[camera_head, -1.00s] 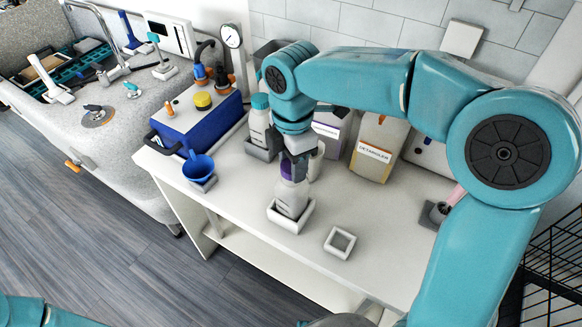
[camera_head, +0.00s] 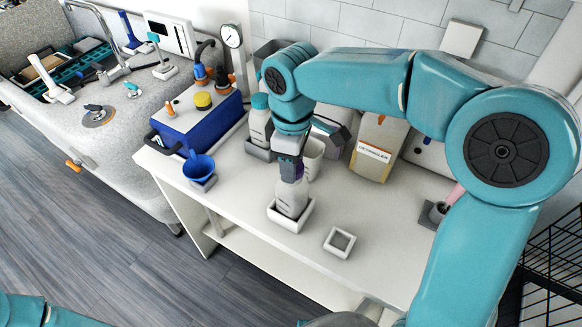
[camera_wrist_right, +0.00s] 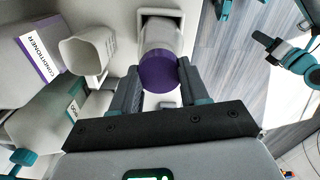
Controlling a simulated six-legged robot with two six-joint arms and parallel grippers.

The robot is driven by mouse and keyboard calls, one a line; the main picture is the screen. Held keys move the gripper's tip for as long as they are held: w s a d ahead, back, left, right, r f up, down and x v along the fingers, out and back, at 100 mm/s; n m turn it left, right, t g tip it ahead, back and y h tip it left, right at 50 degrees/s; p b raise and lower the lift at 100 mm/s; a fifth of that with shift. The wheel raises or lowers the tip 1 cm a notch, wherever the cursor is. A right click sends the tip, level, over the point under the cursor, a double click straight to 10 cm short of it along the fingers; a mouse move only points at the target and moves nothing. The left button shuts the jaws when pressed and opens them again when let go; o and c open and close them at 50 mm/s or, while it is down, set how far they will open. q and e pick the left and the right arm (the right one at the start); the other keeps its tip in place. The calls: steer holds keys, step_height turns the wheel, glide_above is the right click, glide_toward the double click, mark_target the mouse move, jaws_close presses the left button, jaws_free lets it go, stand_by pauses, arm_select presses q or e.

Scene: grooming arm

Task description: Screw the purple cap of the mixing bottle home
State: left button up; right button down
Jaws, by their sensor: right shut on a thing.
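The mixing bottle (camera_head: 292,203) is pale and stands upright in a square white holder (camera_head: 274,218) on the table. Its purple cap (camera_wrist_right: 158,73) is on the bottle's top and lies between the fingers of my right gripper (camera_wrist_right: 157,88). In the head view that gripper (camera_head: 292,175) comes down from above, shut on the cap, and hides most of it. How far the cap is screwed down cannot be told. A teal arm end with dark parts (camera_wrist_right: 285,58), likely my left one, shows at the right of the right wrist view; its jaws are unclear.
An empty small white square holder (camera_head: 340,242) is right of the bottle. A white cup (camera_wrist_right: 88,50) and a conditioner container (camera_wrist_right: 38,50) stand close by. A teal-capped bottle (camera_head: 260,122), blue cup (camera_head: 198,168) and detangler container (camera_head: 372,155) are around. The table front is clear.

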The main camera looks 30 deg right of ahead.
steer(key=m, duration=0.4)
steer(key=shift+m, duration=0.4)
steer(key=shift+m, duration=0.5)
steer(key=m, duration=0.3)
steer(key=shift+m, duration=0.3)
steer(key=shift+f+m, duration=0.1)
steer(key=shift+m, duration=0.7)
steer(key=m, duration=0.3)
